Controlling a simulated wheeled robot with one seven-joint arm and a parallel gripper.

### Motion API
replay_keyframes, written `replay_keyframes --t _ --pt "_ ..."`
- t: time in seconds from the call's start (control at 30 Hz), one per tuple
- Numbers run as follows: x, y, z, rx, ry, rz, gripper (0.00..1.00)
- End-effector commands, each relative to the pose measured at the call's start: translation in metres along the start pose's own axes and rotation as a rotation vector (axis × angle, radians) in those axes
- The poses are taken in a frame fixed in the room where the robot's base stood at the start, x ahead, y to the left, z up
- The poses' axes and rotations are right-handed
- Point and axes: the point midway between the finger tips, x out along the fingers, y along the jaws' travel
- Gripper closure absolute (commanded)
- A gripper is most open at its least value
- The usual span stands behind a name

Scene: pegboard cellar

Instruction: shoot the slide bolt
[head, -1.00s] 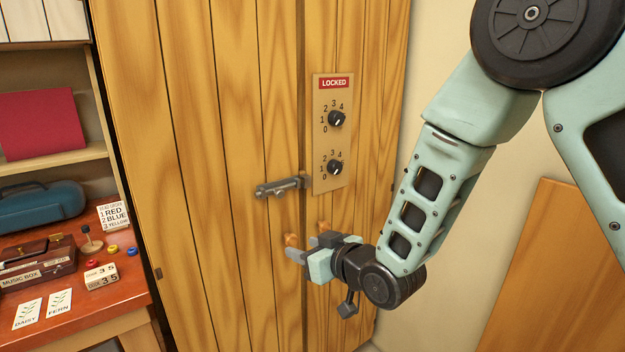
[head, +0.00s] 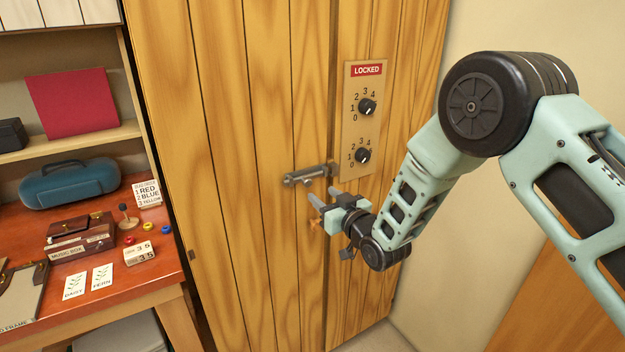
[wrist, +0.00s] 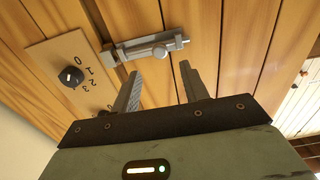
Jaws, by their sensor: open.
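The slide bolt (head: 308,175) is a grey metal bar mounted level on the wooden cabinet door, with its right end at the seam beside the dial plate. In the wrist view the bolt (wrist: 150,48) lies just beyond my fingertips, with a round knob (wrist: 160,53) on it. My gripper (head: 314,207) is open and empty, just below the bolt in the head view. In the wrist view my gripper (wrist: 160,75) has its two fingers on either side of the knob's line, apart from it. I cannot tell the exact gap to the door.
A dial plate (head: 350,135) marked LOCKED, with two knobs, sits right of the bolt. A red desk (head: 150,278) with a music box (head: 80,235) and cards stands at left.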

Motion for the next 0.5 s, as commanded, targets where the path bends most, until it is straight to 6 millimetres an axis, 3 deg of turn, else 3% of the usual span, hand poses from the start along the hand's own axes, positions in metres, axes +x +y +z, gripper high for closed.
replay_keyframes --t 0.2,0.5 --pt "0.039 0.000 -0.003 -0.001 0.000 -0.001 0.55" --pt "0.065 0.000 0.000 0.000 -0.001 -0.001 0.55"
